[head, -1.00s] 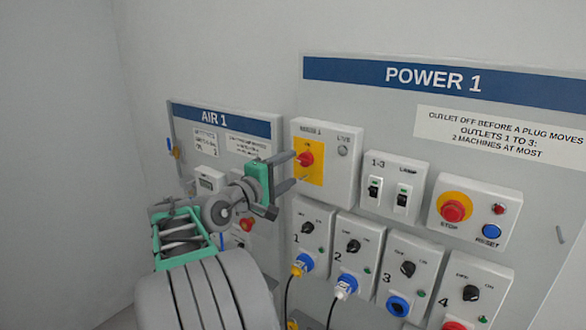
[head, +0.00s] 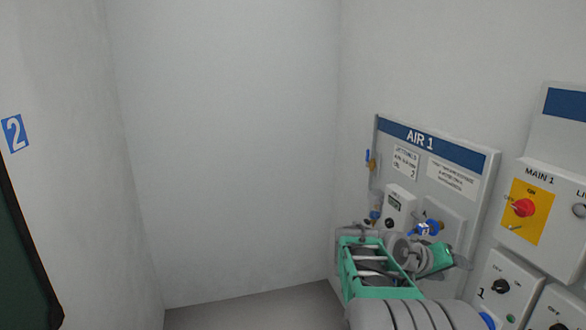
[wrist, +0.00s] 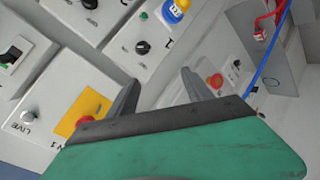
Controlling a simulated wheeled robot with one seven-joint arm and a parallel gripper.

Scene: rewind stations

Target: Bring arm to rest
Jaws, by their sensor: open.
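My arm shows at the lower right of the head view, in green and grey, in front of the lower part of the AIR 1 panel (head: 468,163). My gripper (head: 466,264) is small and partly hidden there behind its own green body. In the wrist view my gripper (wrist: 160,88) has its two dark fingers spread apart, with nothing between them. Behind the fingers are the panel fronts, apparently not touched. The MAIN 1 switch (head: 523,208) is red on a yellow plate, right of my gripper in the head view.
Outlet 1's box (head: 505,285) is right of my arm. A blue-handled valve (head: 425,229) is just above my gripper. The wrist view shows a blue hose (wrist: 264,62) and red tubing. Bare wall and floor (head: 245,308) lie left; a blue "2" sign (head: 15,133) hangs far left.

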